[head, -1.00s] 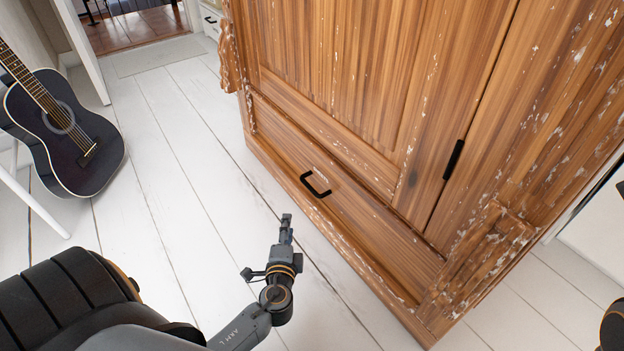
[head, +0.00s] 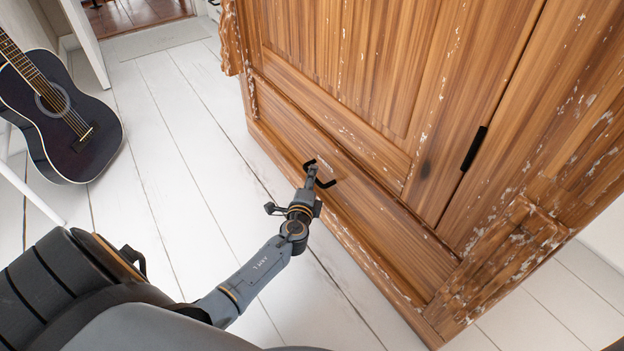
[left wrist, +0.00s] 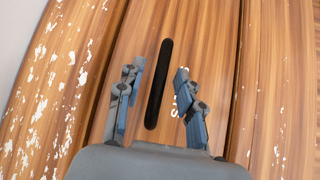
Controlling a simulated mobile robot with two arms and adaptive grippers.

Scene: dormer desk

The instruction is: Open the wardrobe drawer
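The wooden wardrobe (head: 350,80) stands at the centre and right of the head view. Its bottom drawer (head: 375,215) is closed and has a black bar handle (head: 325,183). My left gripper (head: 312,170) is at this handle and hides its middle part. In the left wrist view, the handle (left wrist: 158,85) runs lengthwise between the two spread fingers of the left gripper (left wrist: 157,90), with gaps on both sides. The left gripper is open and not closed on it. My right gripper does not show.
A dark guitar (head: 62,120) leans at the left. The white plank floor (head: 170,140) is clear in front of the wardrobe. The wardrobe door above has its own black vertical handle (head: 474,148).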

